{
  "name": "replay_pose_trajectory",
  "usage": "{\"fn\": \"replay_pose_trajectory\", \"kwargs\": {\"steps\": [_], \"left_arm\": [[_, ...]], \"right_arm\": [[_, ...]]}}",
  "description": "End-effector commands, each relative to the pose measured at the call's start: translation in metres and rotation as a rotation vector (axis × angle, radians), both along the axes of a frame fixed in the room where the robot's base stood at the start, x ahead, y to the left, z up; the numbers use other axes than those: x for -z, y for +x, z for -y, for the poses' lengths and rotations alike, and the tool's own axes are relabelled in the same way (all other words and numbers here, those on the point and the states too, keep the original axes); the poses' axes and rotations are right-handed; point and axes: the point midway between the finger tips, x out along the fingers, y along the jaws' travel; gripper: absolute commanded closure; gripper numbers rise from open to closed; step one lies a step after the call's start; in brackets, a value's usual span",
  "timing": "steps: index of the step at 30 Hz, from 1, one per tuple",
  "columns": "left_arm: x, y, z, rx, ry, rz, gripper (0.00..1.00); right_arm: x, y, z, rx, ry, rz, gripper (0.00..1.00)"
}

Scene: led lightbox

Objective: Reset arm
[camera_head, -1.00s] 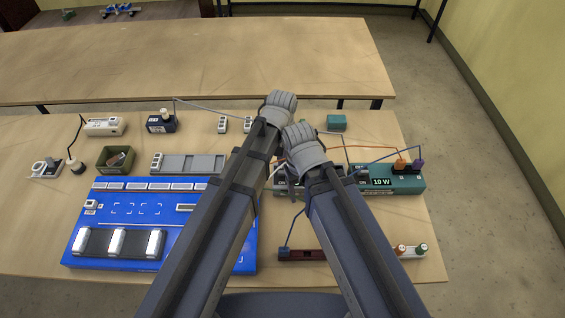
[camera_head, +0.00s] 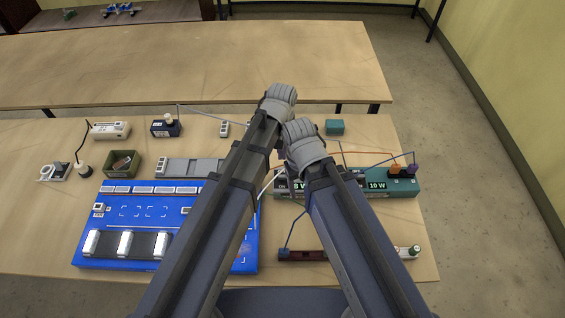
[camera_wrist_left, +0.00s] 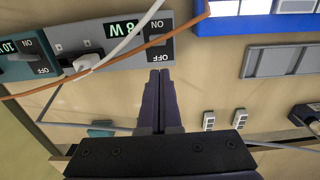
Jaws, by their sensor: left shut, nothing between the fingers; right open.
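My left gripper (camera_head: 280,95) is the higher one in the head view, above the far part of the near table. In the left wrist view its dark fingers (camera_wrist_left: 160,78) are together with nothing between them, just below the grey-green 8 W switch box (camera_wrist_left: 120,42). My right gripper (camera_head: 303,133) is lower and close to the left one, over the back of the power boxes. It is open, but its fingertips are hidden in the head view.
A blue lightbox board (camera_head: 150,250) lies at the left, with a grey tray (camera_head: 175,167) behind it. A 10 W box (camera_head: 405,186) with cables is at the right. A dark red strip (camera_head: 300,254) lies in front. Several small parts stand at the back left.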

Motion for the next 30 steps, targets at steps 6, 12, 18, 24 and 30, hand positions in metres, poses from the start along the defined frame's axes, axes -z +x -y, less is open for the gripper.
{"fn": "replay_pose_trajectory", "kwargs": {"steps": [6,12,18,24,30], "left_arm": [[-0.022,0.0,0.0,0.0,0.0,0.0,1.0],[-0.021,0.0,0.0,0.0,0.0,0.0,1.0],[-0.02,-0.028,-0.013,0.049,0.016,-0.005,1.0],[-0.02,-0.103,-0.051,0.233,0.077,-0.028,1.0],[-0.022,-0.126,-0.061,0.331,0.104,-0.042,1.0]], "right_arm": [[-0.022,0.0,0.0,-0.001,0.0,0.0,0.34],[-0.021,0.0,0.0,-0.001,0.0,0.0,0.34],[-0.02,0.0,0.0,-0.001,0.0,0.0,0.34],[-0.019,0.0,0.0,-0.001,0.0,0.0,0.34],[-0.021,0.0,0.0,-0.001,0.0,0.0,0.34]]}}
